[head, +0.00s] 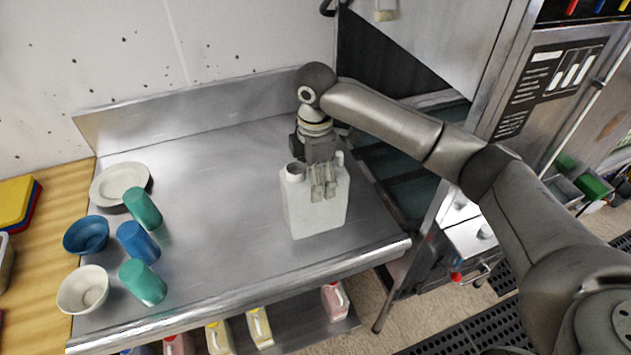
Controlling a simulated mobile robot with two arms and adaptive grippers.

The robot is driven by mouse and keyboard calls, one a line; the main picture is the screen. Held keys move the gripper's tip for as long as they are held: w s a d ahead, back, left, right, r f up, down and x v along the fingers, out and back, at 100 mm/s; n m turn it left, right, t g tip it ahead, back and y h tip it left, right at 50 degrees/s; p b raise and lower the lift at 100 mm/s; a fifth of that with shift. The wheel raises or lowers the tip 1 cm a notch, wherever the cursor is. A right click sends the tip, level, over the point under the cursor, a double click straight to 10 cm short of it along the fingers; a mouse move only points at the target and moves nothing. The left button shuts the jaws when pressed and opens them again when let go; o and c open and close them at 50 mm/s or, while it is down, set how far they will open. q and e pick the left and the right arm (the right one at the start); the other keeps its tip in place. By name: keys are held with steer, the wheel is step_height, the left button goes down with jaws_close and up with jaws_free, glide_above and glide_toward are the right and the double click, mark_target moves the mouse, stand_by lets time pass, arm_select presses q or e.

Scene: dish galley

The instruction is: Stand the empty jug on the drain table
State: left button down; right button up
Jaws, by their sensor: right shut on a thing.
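The jug (315,214) is a white, boxy container with an open neck at its upper left. It is upright at the right part of the steel drain table (230,190). Its base looks to be at the table top, though I cannot tell for sure whether it touches. My right gripper (323,190) comes down from above and is shut on the jug's top handle, which the fingers partly hide. My left gripper is not in view.
At the table's left are a stack of white plates (119,183), a blue bowl (86,235), a white bowl (83,290), a blue cup (138,243) and green cups (143,282). The middle of the table is clear. Several bottles (260,327) stand on the shelf below.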

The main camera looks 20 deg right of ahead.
steer(key=f+p, duration=0.1)
steer(key=f, duration=0.1)
steer(key=w+f+p, duration=0.1)
steer(key=f, duration=0.1)
steer(key=shift+d+f, duration=0.15)
steer(key=shift+d, duration=0.05)
steer(key=o, duration=1.3)
steer(key=shift+f, duration=0.15)
steer(key=shift+o, duration=0.2)
step_height(320, 180, up, 11)
steer(key=b, duration=0.3)
steer(key=shift+b, duration=0.35)
steer(key=shift+r, duration=0.7)
